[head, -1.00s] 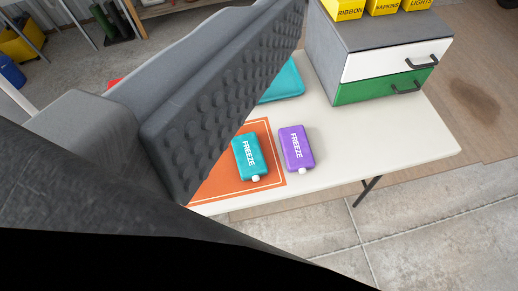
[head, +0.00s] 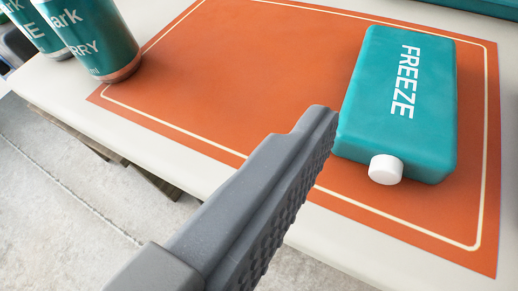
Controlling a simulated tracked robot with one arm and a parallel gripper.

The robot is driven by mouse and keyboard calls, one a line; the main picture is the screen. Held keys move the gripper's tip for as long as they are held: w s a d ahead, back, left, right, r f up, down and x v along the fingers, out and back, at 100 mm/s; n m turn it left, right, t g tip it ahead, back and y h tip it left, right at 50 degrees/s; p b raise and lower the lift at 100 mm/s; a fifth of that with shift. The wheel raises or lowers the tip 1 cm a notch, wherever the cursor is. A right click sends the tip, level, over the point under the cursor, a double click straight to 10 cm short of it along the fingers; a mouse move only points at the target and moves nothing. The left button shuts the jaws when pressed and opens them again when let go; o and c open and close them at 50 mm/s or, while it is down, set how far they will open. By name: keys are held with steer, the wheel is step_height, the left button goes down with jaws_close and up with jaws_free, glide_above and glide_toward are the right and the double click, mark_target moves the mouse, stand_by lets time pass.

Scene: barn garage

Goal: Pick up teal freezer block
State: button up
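The teal freezer block (head: 405,95) lies flat on the orange mat (head: 220,75) at the right of the head view. It has white FREEZE lettering and a white cap on its near edge. One grey finger of my gripper (head: 265,195) reaches up from the bottom. Its tip appears at the block's left edge, near the lower left corner; I cannot tell whether it touches. The finger's studded inner pad is bare, with nothing against it. The other finger is out of view.
Two teal cans (head: 97,40) stand at the upper left, one partly cut off. Part of another teal object (head: 490,6) shows at the top right. The pale table's front edge (head: 170,165) runs diagonally, with grey floor (head: 60,190) below.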

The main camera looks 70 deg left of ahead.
mark_target(399, 120)
steer(key=shift+g+y, duration=0.4)
steer(key=w+a+f+b, duration=0.2)
steer(key=w+a+f, duration=0.2)
steer(key=w+a+f+b, duration=0.1)
steer(key=w+a+f, duration=0.3)
steer(key=shift+a+f+b, duration=0.2)
steer(key=shift+f+b, duration=0.1)
steer(key=shift+b, duration=0.1)
steer(key=shift+c, duration=0.3)
steer(key=c, duration=1.2)
steer(key=shift+r, duration=0.1)
